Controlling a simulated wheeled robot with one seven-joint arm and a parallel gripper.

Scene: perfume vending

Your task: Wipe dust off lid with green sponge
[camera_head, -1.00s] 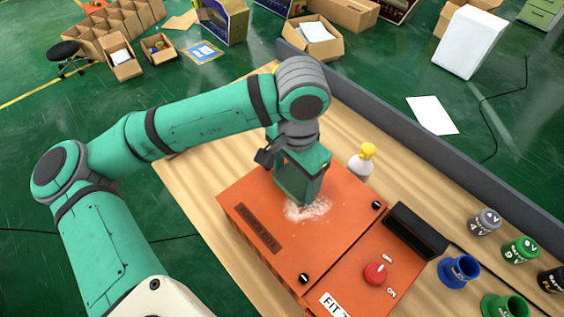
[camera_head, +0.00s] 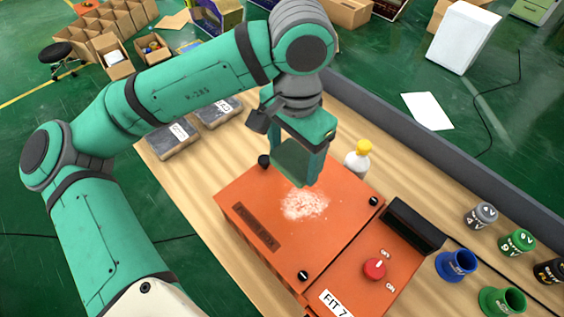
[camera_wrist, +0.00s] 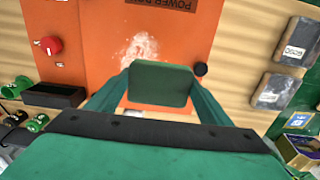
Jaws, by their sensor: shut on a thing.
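An orange power box (camera_head: 260,205) stands on the wooden table, and its lid also shows in the wrist view (camera_wrist: 100,20). A patch of whitish dust (camera_head: 304,205) lies on the lid, and it shows in the wrist view (camera_wrist: 138,50) too. My gripper (camera_head: 303,165) is above the lid, pointing down. It is shut on the green sponge (camera_wrist: 160,84), held between the two fingers. In the head view the sponge (camera_head: 290,163) appears raised clear of the lid, just behind the dust. Part of the dust is hidden by the sponge in the wrist view.
A white bottle with a yellow cap (camera_head: 357,158) stands close behind the box. A red knob (camera_head: 374,268) and a black raised part (camera_head: 414,226) are at the box's right. Several cups and jars (camera_head: 481,215) stand farther right. Two dark packages (camera_head: 173,138) lie at the table's left.

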